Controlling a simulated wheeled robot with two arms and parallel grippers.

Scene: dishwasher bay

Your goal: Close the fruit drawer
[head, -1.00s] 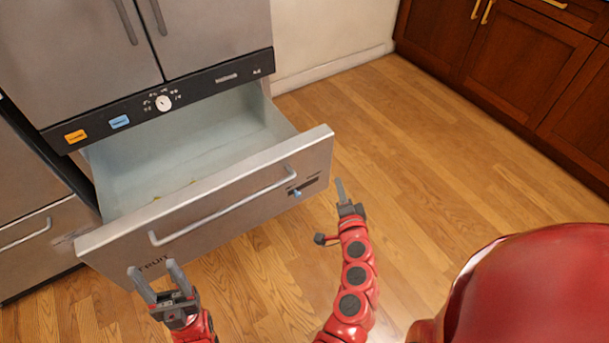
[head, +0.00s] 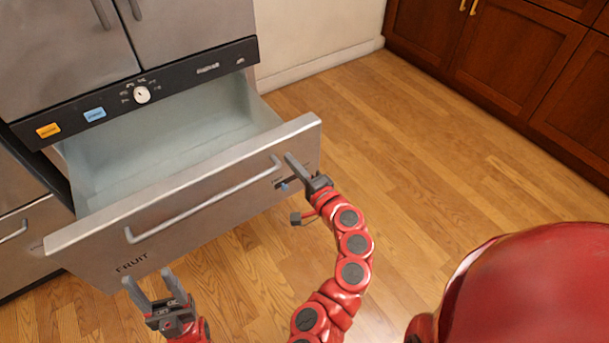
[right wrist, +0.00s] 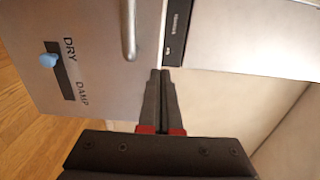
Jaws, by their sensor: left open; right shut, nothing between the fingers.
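The fruit drawer (head: 205,186) is a steel drawer marked FRUIT, pulled out below the fridge doors, with a long bar handle (head: 205,207). Its inside (head: 165,150) looks empty. My right gripper (head: 291,163) is shut and empty at the right end of the drawer front, near the handle's right end; I cannot tell whether it touches. The right wrist view shows its closed fingers (right wrist: 161,90) over the drawer front (right wrist: 100,75), by the handle (right wrist: 128,28). My left gripper (head: 149,288) is open and empty, in front of the drawer's lower left part.
A blue slider (right wrist: 48,60) between DRY and DAMP is on the drawer front. The control panel (head: 180,84) with a white dial (head: 142,95) is above the drawer. Wooden cabinets (head: 490,60) stand at the right; the wooden floor (head: 430,150) between is clear.

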